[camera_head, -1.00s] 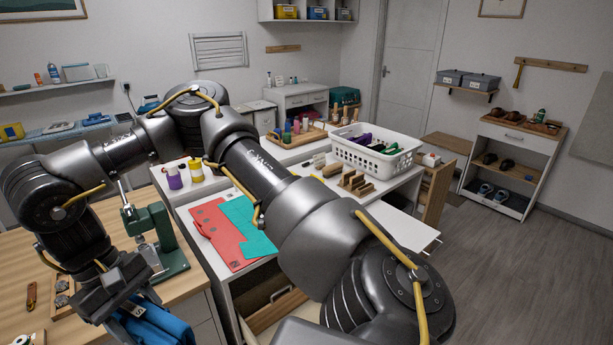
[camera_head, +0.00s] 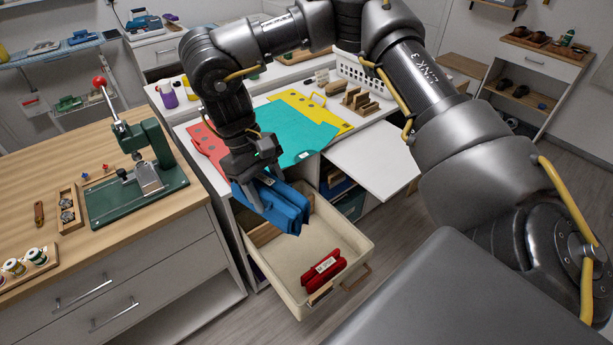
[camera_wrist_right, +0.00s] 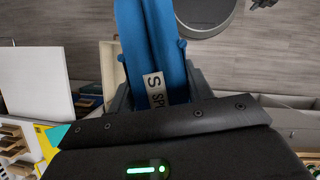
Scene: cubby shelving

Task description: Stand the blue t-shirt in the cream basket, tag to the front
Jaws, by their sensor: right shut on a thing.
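The folded blue t-shirt (camera_head: 290,212) hangs in my right gripper (camera_head: 262,188), which is shut on it. In the right wrist view the blue t-shirt (camera_wrist_right: 148,40) lies between the fingers, with a white tag (camera_wrist_right: 153,88) marked "S" near them. The cream basket (camera_head: 353,228) sits low, like a pulled-out drawer, below the worktop. The gripper and shirt are above its back left part and hide some of it. A folded red garment (camera_head: 322,270) with a white tag is in the basket near its front. My left gripper is not in view.
A wooden bench (camera_head: 60,190) with a green press (camera_head: 145,175) stands at the left. Red, teal (camera_head: 295,135) and yellow folders lie on the white worktop behind the basket. A white panel (camera_head: 365,160) juts out to the basket's right. Open floor lies at right.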

